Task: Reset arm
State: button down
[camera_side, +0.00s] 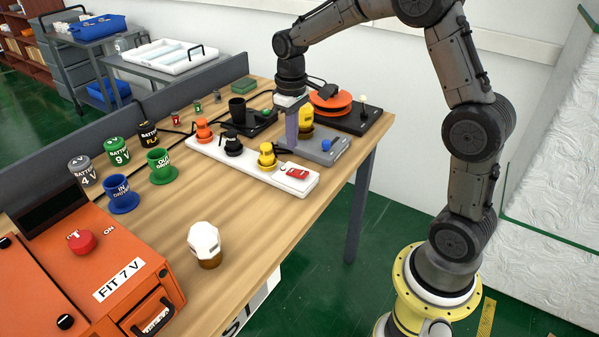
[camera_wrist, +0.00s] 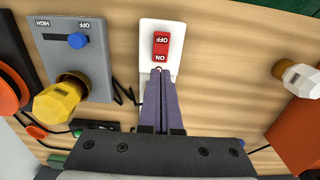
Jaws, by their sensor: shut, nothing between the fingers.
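My gripper (camera_side: 291,146) has purple fingers pointing down over the workbench, pressed together with nothing between them. In the wrist view the closed fingertips (camera_wrist: 161,72) reach to the ON end of a red rocker switch (camera_wrist: 161,46). I cannot tell whether they touch it. The switch sits on a white power strip (camera_wrist: 146,72), which also shows in the side view (camera_side: 306,182) with orange, black and yellow plugs in it. In the side view the fingers are beside a grey box (camera_side: 318,152) with a blue slider (camera_side: 326,145) and a yellow-topped piece (camera_side: 306,118).
An orange machine (camera_side: 85,275) labelled FIT 7 V stands front left, with a white-capped bottle (camera_side: 204,243) beside it. Battery cylinders and blue and green cups (camera_side: 121,196) stand at left. An orange-disc device (camera_side: 331,101) is behind the grey box.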

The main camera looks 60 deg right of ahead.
jog(key=s+a+r+n+t, duration=0.1)
jog(key=s+a+r+t, duration=0.15)
jog(key=s+r, duration=0.35)
jog(key=s+a+r+t, duration=0.2)
jog(key=s+a+r, duration=0.2)
jog(key=r, duration=0.3)
jog(key=s+a+f, duration=0.1)
jog(key=s+f, duration=0.1)
jog(key=s, duration=0.5)
jog(key=s+a+f+m+t, duration=0.1)
jog(key=s+f, duration=0.1)
jog(key=s, duration=0.5)
jog(key=shift+a+f, duration=0.15)
jog(key=shift+a, duration=0.1)
